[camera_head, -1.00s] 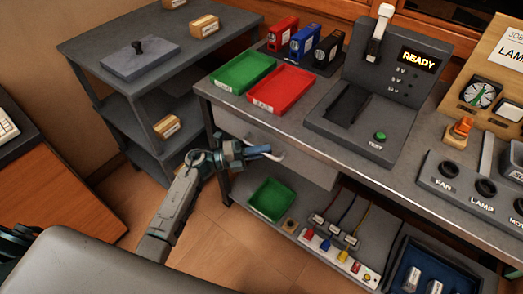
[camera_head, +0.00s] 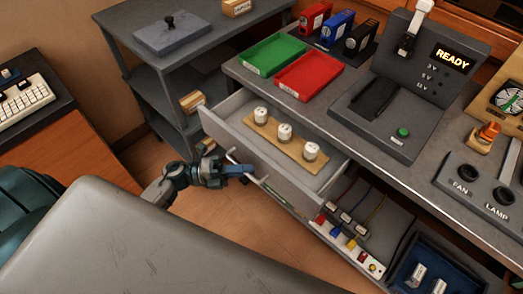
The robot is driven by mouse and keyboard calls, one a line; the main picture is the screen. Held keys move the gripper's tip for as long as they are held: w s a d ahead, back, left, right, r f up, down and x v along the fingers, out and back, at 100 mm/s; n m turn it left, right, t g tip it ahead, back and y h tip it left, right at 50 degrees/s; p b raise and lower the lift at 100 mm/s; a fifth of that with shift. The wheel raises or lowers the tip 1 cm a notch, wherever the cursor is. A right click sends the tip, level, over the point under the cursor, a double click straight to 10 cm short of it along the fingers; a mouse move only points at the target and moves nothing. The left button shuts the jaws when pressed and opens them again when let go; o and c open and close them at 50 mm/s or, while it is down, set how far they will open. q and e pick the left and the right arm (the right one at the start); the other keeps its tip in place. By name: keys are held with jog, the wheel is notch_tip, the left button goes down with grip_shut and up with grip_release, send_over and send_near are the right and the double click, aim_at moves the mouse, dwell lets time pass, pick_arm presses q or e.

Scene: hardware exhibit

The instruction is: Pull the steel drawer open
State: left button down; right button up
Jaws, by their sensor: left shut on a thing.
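The steel drawer (camera_head: 215,124) under the bench top is pulled well out. Inside it, a wooden strip (camera_head: 262,131) holds three white-topped cylinders. The drawer has a pale bar handle (camera_head: 264,181) on its front. My left gripper (camera_head: 246,170) is at this handle, shut on it, and partly hides it. My right gripper is out of view.
A red tray (camera_head: 309,77) and a green tray (camera_head: 272,54) lie on the bench above the drawer. A grey shelf unit (camera_head: 122,15) stands behind, at left. A board with coloured plugs (camera_head: 345,243) is on the lower shelf. Bare floor shows below the drawer.

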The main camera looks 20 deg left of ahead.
pick_arm(q)
jog(key=s+a, duration=0.2)
jog(key=s, duration=0.5)
jog(key=shift+s+a+p, duration=0.2)
jog(key=shift+a+p, duration=0.15)
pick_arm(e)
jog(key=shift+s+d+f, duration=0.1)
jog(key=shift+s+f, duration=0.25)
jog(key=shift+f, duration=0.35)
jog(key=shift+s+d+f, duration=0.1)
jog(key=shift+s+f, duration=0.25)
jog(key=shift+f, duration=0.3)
pick_arm(q)
jog(key=c, duration=1.5)
grip_release()
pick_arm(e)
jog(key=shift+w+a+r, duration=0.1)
pick_arm(q)
jog(key=shift+a, duration=0.1)
jog(key=b+v, duration=0.1)
jog(key=v, duration=0.9)
jog(key=shift+a, duration=0.3)
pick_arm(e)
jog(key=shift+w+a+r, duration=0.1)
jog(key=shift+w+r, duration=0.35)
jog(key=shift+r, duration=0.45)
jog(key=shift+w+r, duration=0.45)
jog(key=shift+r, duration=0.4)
